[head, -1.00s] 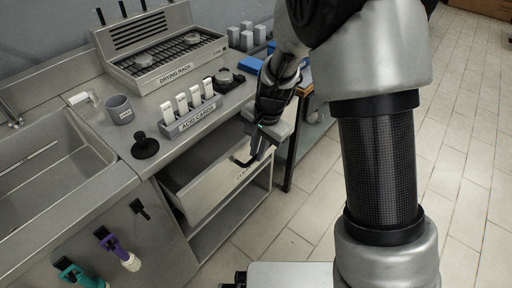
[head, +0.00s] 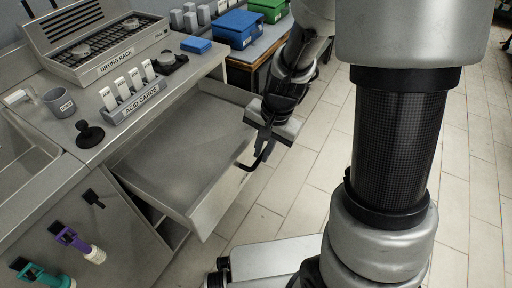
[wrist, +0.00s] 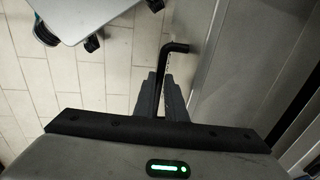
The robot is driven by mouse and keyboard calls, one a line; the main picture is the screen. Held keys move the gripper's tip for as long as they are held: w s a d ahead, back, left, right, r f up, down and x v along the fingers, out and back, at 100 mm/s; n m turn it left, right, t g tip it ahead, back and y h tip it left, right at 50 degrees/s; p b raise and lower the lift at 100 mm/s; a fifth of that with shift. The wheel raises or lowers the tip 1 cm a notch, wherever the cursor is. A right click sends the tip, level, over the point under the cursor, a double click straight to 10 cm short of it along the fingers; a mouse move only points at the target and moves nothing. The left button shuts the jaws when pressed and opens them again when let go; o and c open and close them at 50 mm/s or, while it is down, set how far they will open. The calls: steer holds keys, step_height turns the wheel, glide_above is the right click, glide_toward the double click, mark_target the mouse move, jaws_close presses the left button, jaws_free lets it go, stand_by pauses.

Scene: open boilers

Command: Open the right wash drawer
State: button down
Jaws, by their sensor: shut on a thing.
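The right wash drawer (head: 190,165) is a grey metal drawer under the counter, pulled well out, and its inside looks empty. Its black bar handle (head: 262,158) is on the front panel. My gripper (head: 264,145) is at the front of the drawer, shut on the handle. In the wrist view, the two fingers of my gripper (wrist: 164,100) close around the black handle (wrist: 168,58), beside the drawer's grey front. The fingers hide part of the handle.
The counter above holds an acid cards rack (head: 132,95), a drying rack (head: 95,45), a grey cup (head: 60,103) and a black knob-like object (head: 89,134). A table (head: 262,50) with blue and green boxes stands behind.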

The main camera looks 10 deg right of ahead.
stand_by(0.3)
steer(key=c, duration=1.8)
jaws_free()
steer(key=d+r+p, duration=0.1)
steer(key=r, duration=0.4)
steer(key=s+r+p, duration=0.1)
steer(key=r+p, duration=0.1)
steer(key=r, duration=0.4)
steer(key=s+d+r+p, duration=0.1)
steer(key=r+p, duration=0.1)
steer(key=r, duration=0.4)
steer(key=shift+d+r, duration=0.1)
steer(key=shift+d, duration=0.25)
steer(key=s+d+r+n+t+h, duration=0.2)
steer(key=s+r+n+t, duration=0.2)
steer(key=s+r+n, duration=0.5)
steer(key=shift+m, duration=0.8)
steer(key=r+p, duration=0.5)
steer(key=r, duration=0.1)
steer(key=s+r+p, duration=0.1)
steer(key=r+p, duration=0.4)
steer(key=p, duration=0.1)
steer(key=s+r+p, duration=0.1)
steer(key=r+p, duration=0.4)
steer(key=r, duration=0.1)
steer(key=shift+s+d+r, duration=0.1)
steer(key=shift+s+r, duration=0.1)
steer(key=shift+r, duration=0.1)
